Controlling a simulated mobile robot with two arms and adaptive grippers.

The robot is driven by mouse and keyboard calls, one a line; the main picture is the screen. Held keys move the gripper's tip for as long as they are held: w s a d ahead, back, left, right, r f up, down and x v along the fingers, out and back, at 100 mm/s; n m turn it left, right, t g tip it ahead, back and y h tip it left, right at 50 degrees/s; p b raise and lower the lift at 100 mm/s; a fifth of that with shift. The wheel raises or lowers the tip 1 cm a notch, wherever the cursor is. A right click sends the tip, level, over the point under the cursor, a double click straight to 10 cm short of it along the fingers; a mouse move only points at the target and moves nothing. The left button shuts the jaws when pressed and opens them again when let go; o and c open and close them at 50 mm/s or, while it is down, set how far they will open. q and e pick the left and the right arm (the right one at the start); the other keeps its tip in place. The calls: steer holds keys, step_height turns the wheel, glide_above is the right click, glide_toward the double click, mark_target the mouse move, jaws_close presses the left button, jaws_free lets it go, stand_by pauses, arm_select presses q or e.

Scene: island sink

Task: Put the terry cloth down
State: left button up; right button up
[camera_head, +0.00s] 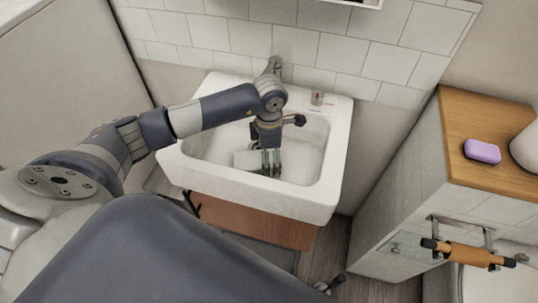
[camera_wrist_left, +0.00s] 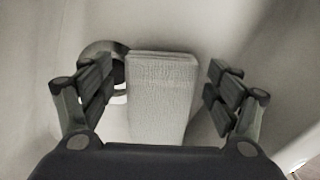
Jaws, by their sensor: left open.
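The terry cloth (camera_wrist_left: 160,95) is a pale, folded, block-like piece with a woven texture. In the left wrist view it lies between the two spread fingers of my left gripper (camera_wrist_left: 160,88), with a gap on each side. In the head view the cloth (camera_head: 246,160) lies in the white sink basin, partly hidden by my gripper. My left gripper (camera_head: 271,170) is open and points down into the basin.
The sink (camera_head: 255,204) has a raised rim around the basin and a faucet (camera_head: 273,66) at the back. A drain ring (camera_wrist_left: 100,52) shows beside the cloth. To the right, a wooden-topped cabinet (camera_head: 490,120) holds a purple soap bar (camera_head: 482,151).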

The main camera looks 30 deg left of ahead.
arm_select(q)
steer(key=shift+r, duration=0.1)
steer(key=shift+w+r, duration=0.1)
steer(key=shift+r, duration=0.2)
step_height(320, 180, up, 7)
steer(key=shift+b, duration=0.35)
